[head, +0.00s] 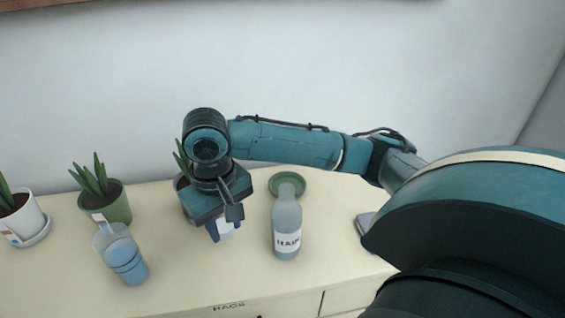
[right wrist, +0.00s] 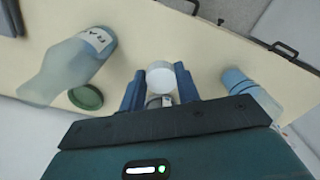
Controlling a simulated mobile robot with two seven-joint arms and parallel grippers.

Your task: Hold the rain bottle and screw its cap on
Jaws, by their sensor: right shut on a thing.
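The rain bottle (head: 287,215) stands upright on the cabinet top, pale grey-green with a white lettered label. It also shows in the right wrist view (right wrist: 65,68), at the upper left. My right gripper (head: 222,232) points down, to the left of the bottle and apart from it. It is shut on a small white round piece (right wrist: 160,75) that looks like the cap, seen between the two blue fingers in the right wrist view. In the head view the fingers partly hide this piece. My left gripper is in neither view.
A green round dish (head: 288,183) lies just behind the bottle. A blue-banded tumbler (head: 125,258) stands left of my gripper. Potted plants (head: 108,198) line the wall side, one partly behind my right wrist. The cabinet top (head: 190,270) is clear at the front middle.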

